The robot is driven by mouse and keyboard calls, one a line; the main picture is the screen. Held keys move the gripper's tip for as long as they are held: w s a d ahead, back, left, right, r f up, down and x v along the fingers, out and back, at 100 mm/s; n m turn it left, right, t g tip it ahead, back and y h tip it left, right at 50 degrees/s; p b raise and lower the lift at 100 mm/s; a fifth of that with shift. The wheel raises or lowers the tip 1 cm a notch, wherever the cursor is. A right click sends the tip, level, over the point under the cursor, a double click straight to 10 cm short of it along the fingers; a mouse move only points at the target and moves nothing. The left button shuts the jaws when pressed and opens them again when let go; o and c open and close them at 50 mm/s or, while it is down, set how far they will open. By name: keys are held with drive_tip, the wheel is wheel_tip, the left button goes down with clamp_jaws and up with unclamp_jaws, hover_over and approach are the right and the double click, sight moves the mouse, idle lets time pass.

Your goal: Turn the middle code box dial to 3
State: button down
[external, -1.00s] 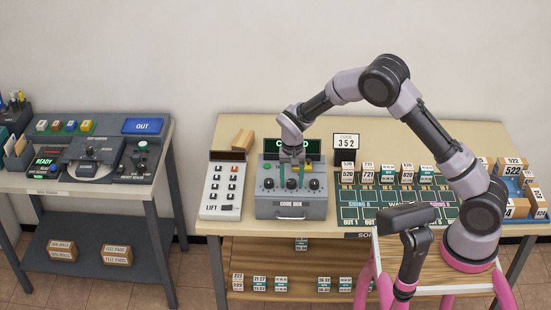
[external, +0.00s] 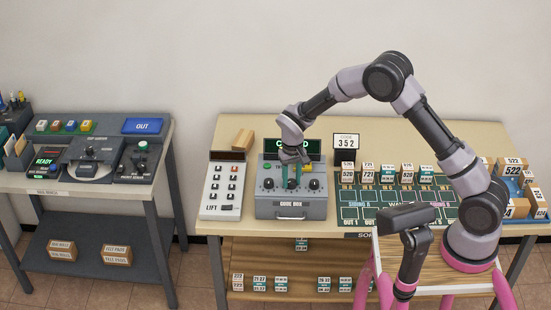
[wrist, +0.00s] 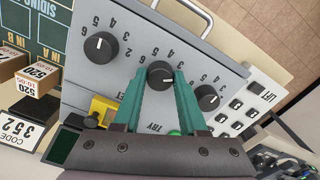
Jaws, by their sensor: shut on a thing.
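The grey code box (external: 290,207) stands on the cream table with three black dials on its sloped face. My gripper (external: 291,186) points down at the middle of the box. In the wrist view its green fingers are closed on both sides of the middle dial (wrist: 160,75), gripping it. The dial has a short white mark, lying roughly sideways in that view; I cannot tell for certain which number it meets. The two outer dials, (wrist: 101,47) and (wrist: 207,97), stand free on either side. The box's green display (external: 272,146) is partly hidden behind my wrist.
A white lift keypad (external: 222,188) stands left of the box. A code card reading 352 (external: 347,143) is behind, to the right. A green siding board (external: 400,205) with small tagged blocks lies right of the box. A yellow button (wrist: 103,108) is close to my fingers.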

sight(292, 181)
drive_tip(key=shift+n, duration=1.5)
drive_tip(key=shift+c, duration=2.3)
unclamp_jaws()
wheel_tip(292, 181, up, 11)
